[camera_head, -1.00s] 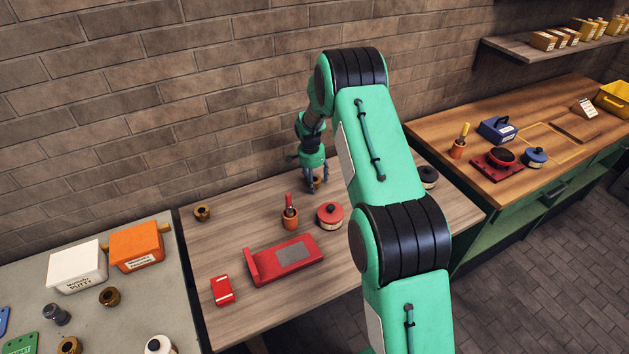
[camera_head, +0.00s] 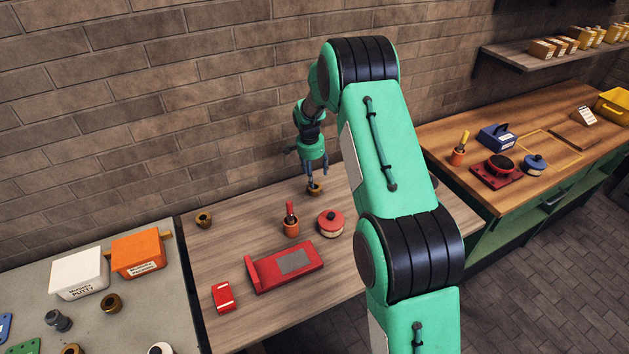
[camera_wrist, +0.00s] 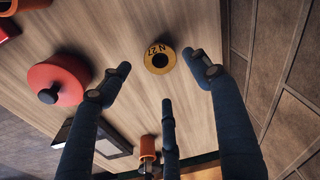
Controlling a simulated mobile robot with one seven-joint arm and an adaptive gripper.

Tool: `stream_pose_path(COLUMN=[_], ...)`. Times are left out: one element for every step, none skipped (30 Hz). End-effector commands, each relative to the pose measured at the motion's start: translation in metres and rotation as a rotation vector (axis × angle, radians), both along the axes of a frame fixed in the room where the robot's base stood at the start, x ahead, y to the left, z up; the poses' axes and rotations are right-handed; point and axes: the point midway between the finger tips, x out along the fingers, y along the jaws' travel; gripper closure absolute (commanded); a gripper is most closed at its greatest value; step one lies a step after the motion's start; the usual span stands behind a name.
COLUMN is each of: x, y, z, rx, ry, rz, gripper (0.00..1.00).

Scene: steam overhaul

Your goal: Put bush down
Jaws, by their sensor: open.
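The bush (camera_head: 314,190) is a small brass-coloured ring-shaped part standing on the wooden table near the wall. In the wrist view the bush (camera_wrist: 159,61) shows its top face, with a dark central hole and the marking "N 27". My gripper (camera_head: 316,178) is just above it in the head view, fingers pointing down. In the wrist view the fingers of my gripper (camera_wrist: 165,90) are spread apart, with a visible gap to the bush. Nothing is held between them.
A red lidded pot (camera_head: 330,223), an orange cup with a red-handled tool (camera_head: 291,222) and a red fixture (camera_head: 285,266) stand nearby. Another brass bush (camera_head: 204,219) stands at the table's back left. Bare wood (camera_head: 250,225) lies between.

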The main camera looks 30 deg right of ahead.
Motion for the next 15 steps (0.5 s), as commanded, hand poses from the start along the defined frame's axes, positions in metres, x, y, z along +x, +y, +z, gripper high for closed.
stream_pose_path(x=[0.0,0.0,-0.001,-0.001,-0.001,-0.002,-0.002,-0.002,-0.002,-0.002,-0.002,-0.002,-0.002,-0.002,-0.002], y=[0.001,0.001,0.002,0.002,0.003,0.003,0.003,0.003,0.004,0.004,0.004,0.004,0.004,0.004,0.004], z=[0.009,0.013,0.018,0.021,0.024,0.027,0.029,0.031,0.033,0.034,0.034,0.035,0.036,0.036,0.036], rx=[-0.001,-0.001,-0.001,-0.001,-0.001,0.0,0.0,0.0,0.0,0.0,0.0,0.0,0.0,0.0,0.0], ry=[-0.001,-0.001,-0.001,-0.001,-0.001,0.0,0.0,0.0,0.0,0.0,0.0,0.0,0.0,0.0,0.0], rz=[0.0,0.0,0.0,0.0,0.0,0.0,0.001,0.001,0.001,0.001,0.001,0.001,0.001,0.001,0.0], gripper=[0.37,0.37,0.37,0.37,0.37,0.37,0.37,0.37,0.37,0.37,0.37,0.37,0.37,0.37,0.37])
